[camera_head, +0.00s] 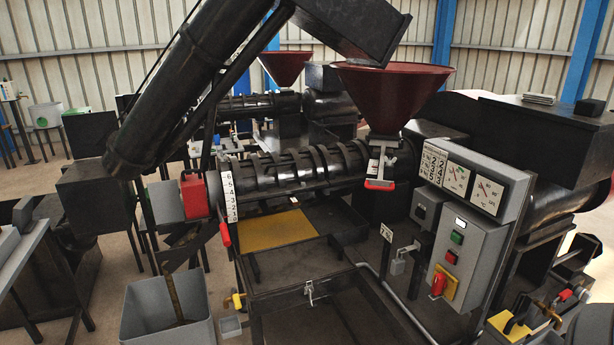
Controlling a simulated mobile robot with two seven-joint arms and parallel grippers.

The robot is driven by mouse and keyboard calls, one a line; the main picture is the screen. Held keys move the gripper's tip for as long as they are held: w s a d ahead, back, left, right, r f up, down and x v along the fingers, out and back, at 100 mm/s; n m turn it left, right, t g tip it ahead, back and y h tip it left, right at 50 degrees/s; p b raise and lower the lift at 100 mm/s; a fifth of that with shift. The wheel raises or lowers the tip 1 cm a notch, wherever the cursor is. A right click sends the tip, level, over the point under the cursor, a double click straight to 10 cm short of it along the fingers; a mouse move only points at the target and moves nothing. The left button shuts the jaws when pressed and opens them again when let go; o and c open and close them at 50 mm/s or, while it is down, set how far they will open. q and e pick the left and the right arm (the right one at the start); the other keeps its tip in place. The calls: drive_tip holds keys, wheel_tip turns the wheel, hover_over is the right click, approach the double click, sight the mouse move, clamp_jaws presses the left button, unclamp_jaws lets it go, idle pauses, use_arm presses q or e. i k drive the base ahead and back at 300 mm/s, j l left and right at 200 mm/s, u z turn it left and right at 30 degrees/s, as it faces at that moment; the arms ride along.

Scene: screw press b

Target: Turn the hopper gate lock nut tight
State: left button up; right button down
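The dark red hopper (391,88) stands over the right part of the black press barrel. Below its neck is a pale metal gate (380,164) with a red handle (380,185) at its lower end. A small light fitting (393,160) sits at the right side of the gate; it is too small to tell whether it is the lock nut or how tight it is. Neither of my grippers can be made out in the head view, and nothing is seen touching the gate.
A grey control box (462,258) with buttons and a red switch stands right of the gate. A black inclined chute (190,85) crosses the upper left. The ribbed barrel (290,168) and an open black frame (325,315) lie in front. A grey bin (165,312) stands lower left.

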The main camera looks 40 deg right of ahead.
sight(390, 162)
drive_tip(key=z, duration=1.65)
drive_tip(key=i+l+u, duration=0.15)
drive_tip(key=l, duration=0.2)
drive_tip(key=i+l+u, duration=0.15)
drive_tip(key=l, duration=0.2)
